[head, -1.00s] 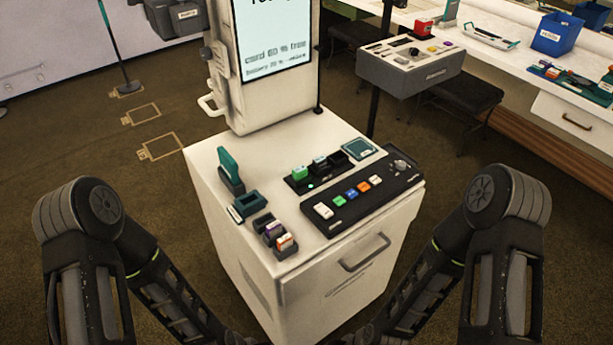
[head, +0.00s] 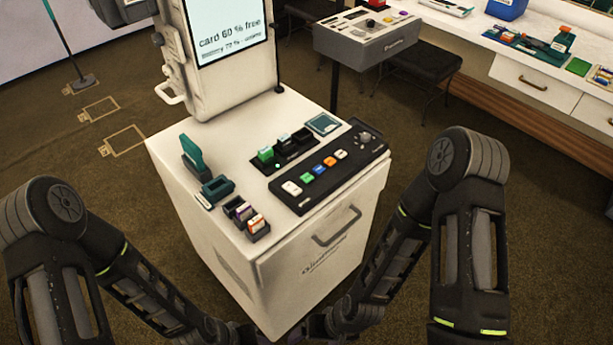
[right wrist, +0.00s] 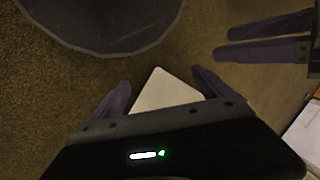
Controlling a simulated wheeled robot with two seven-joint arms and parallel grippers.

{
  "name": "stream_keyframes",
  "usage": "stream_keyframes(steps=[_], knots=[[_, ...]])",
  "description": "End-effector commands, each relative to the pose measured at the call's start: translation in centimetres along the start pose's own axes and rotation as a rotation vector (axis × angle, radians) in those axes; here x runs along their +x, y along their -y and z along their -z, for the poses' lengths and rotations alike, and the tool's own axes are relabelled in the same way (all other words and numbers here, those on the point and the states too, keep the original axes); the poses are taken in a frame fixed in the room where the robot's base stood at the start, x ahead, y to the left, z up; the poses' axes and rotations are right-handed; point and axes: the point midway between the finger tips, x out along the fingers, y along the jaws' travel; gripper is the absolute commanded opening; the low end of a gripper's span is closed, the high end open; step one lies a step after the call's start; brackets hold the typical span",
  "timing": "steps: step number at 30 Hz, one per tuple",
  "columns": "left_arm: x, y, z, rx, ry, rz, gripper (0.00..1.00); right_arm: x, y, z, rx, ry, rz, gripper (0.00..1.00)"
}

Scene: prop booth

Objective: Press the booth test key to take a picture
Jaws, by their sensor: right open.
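A black control panel (head: 333,168) lies on top of a white cabinet (head: 320,262). It has a row of small keys: a wide white key (head: 291,188), a green key (head: 307,177), a blue key (head: 320,169), an orange key (head: 330,161) and another white key (head: 341,154). A knob (head: 365,138) is at its far end. I cannot read which is the test key. My right gripper (right wrist: 161,78) is open and empty, low in front of the cabinet. My left gripper (right wrist: 222,43) shows its purple fingers apart in the right wrist view. Both are mostly cut off in the head view.
A lit screen (head: 230,30) rises behind the cabinet top. Card holders (head: 245,218), a teal block (head: 192,152) and a tray with a green piece (head: 266,155) stand beside the panel. A grey console (head: 365,42) and a long counter (head: 540,72) are behind right.

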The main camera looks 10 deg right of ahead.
Motion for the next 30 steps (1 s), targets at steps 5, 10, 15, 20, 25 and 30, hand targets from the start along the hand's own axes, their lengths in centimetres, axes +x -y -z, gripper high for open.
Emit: stream_keyframes(steps=[5,10,15,20,25,30], knots=[[0.0,0.0,0.0,0.0,0.0,0.0,0.48,0.0,0.0,0.0,0.0,0.0,0.0,0.73],[0.0,0.0,0.0,0.0,0.0,0.0,0.48,0.0,0.0,0.0,0.0,0.0,0.0,0.59],[0.0,0.0,0.0,0.0,0.0,0.0,0.48,0.0,0.0,0.0,0.0,0.0,0.0,0.45],[0.0,0.0,0.0,0.0,0.0,0.0,0.48,0.0,0.0,0.0,0.0,0.0,0.0,0.32],[0.0,0.0,0.0,0.0,0.0,0.0,0.48,0.0,0.0,0.0,0.0,0.0,0.0,0.18],[0.0,0.0,0.0,0.0,0.0,0.0,0.48,0.0,0.0,0.0,0.0,0.0,0.0,0.04]])
